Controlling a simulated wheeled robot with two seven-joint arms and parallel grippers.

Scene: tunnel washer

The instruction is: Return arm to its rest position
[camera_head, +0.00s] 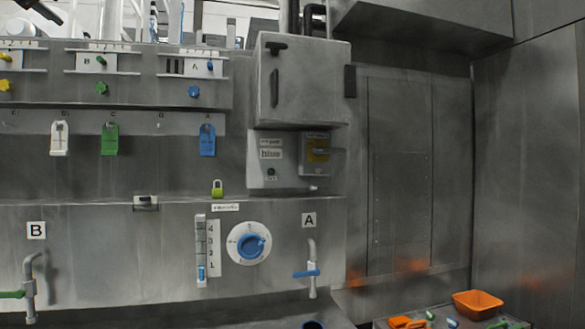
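Neither of my grippers can be made out in the head view. A small dark shape cuts into the top left corner; I cannot tell whether it belongs to my arm. In front of me is the grey washer panel (120,185). Tap B with a green handle (12,294) is at the lower left. White, green (110,139) and blue (208,140) tags hang in a row above.
A grey box (300,80) juts out at upper centre, above a switch box with a yellow switch (318,151). A green padlock (217,188) sits on a ledge. An orange bin (478,304) and small loose items lie on a surface at the lower right.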

